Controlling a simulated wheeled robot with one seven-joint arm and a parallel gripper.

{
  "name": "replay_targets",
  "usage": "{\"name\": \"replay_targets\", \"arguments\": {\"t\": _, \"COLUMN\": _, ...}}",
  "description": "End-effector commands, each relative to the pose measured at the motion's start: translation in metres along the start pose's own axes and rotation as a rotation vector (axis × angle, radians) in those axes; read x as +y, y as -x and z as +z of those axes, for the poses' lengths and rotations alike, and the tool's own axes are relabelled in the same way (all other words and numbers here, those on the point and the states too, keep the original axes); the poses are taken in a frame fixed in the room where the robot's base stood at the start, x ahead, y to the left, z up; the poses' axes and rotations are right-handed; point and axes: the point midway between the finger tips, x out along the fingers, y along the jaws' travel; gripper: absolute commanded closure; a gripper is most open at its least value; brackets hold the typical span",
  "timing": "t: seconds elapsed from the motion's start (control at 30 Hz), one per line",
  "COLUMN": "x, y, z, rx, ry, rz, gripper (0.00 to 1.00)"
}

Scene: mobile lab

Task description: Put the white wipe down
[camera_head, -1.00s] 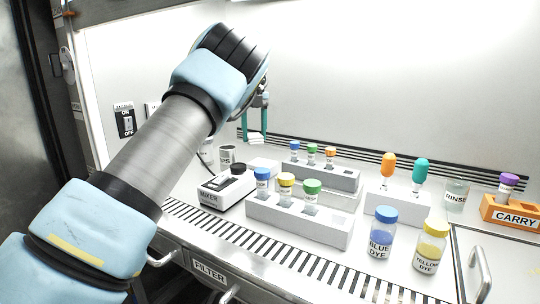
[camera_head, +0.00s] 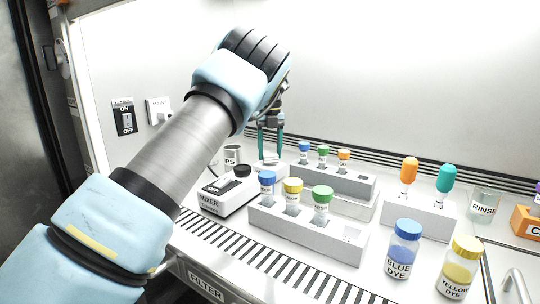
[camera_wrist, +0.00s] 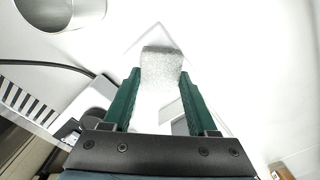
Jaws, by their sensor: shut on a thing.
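My gripper (camera_head: 271,157) is shut on the white wipe, pointing down behind the mixer at the back of the bench. In the wrist view the wipe (camera_wrist: 162,66) is a pale, speckled pad between the two green fingertips (camera_wrist: 160,76). In the head view only a small white patch of it (camera_head: 269,161) shows between the fingers. A low white block or tray (camera_head: 267,169) lies right under it; its pale edges also show around the wipe in the wrist view (camera_wrist: 138,40). I cannot tell whether the wipe touches it.
Two vial racks (camera_head: 308,230) (camera_head: 333,182) stand to the right. Blue dye (camera_head: 402,250) and yellow dye (camera_head: 459,268) bottles stand at the front right.

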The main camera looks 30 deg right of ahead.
Motion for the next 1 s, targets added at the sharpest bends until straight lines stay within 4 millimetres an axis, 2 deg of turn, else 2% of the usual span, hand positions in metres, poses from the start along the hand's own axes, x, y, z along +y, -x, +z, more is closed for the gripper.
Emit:
{"name": "replay_targets", "arguments": {"t": 0.1, "x": 0.0003, "y": -0.0107, "z": 0.0, "rx": -0.001, "ry": 0.0, "rz": 0.0, "gripper": 1.0}}
{"name": "replay_targets", "arguments": {"t": 0.43, "x": 0.0002, "y": -0.0129, "z": -0.0003, "rx": 0.001, "ry": 0.0, "rz": 0.0, "gripper": 1.0}}
{"name": "replay_targets", "arguments": {"t": 0.47, "x": 0.0001, "y": -0.013, "z": -0.0002, "rx": 0.0, "ry": 0.0, "rz": 0.0, "gripper": 0.38}}
{"name": "replay_targets", "arguments": {"t": 0.7, "x": 0.0002, "y": -0.0129, "z": 0.0, "rx": 0.0, "ry": 0.0, "rz": 0.0, "gripper": 0.12}}
{"name": "replay_targets", "arguments": {"t": 1.0, "x": 0.0002, "y": -0.0107, "z": 0.0003, "rx": -0.001, "ry": 0.001, "rz": -0.001, "gripper": 0.12}}
